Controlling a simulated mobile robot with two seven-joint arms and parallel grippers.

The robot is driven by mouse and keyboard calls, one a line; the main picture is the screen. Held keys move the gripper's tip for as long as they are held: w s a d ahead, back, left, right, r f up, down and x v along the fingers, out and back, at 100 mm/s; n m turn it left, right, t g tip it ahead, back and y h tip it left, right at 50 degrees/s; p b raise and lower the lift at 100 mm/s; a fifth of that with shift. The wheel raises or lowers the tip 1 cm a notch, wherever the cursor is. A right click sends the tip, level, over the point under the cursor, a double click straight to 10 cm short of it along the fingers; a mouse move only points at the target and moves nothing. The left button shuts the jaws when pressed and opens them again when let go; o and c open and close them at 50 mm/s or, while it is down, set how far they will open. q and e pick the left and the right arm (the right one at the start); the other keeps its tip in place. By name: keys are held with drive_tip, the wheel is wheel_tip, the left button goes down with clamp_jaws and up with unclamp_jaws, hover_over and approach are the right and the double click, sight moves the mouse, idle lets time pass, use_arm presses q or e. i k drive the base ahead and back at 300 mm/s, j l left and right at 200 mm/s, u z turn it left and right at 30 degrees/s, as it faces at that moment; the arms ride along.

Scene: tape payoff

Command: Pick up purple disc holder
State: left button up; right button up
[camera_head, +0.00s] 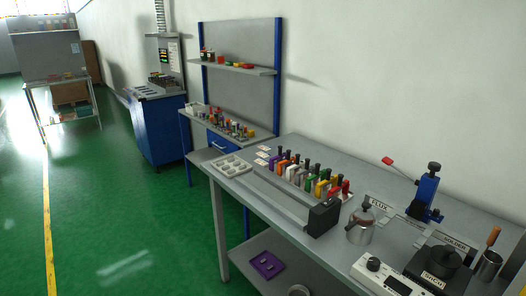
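A flat purple piece (266,264) with small light spots on it lies on the lower shelf of the grey workbench. A small upright purple holder (287,156) stands near the far end of a row of coloured holders on the bench top, partly hidden by its neighbours. I cannot tell from this view which of the two is the purple disc holder. Neither of my grippers is in view.
The grey workbench (221,201) carries a white compartment tray (231,166), a long grey rail with a black end block (324,217), a metal pot (361,228), a blue press (427,193) and a soldering station (388,277). Green floor (120,210) is clear at left.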

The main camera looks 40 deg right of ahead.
sight(281, 156)
drive_tip(key=i+j+z, duration=0.1)
drive_tip(key=i+z, duration=0.35)
drive_tip(key=i+j+z, duration=0.4)
drive_tip(key=i, duration=0.15)
drive_tip(key=i+j+z, duration=0.2)
drive_tip(key=z, duration=0.3)
drive_tip(key=i+j+z, duration=0.25)
drive_tip(key=z, duration=0.2)
drive_tip(key=i+j+z, duration=0.15)
drive_tip(key=j+z, duration=0.35)
drive_tip(key=i+j+z, duration=0.1)
drive_tip(key=j+z, duration=0.2)
drive_tip(key=z, duration=0.2)
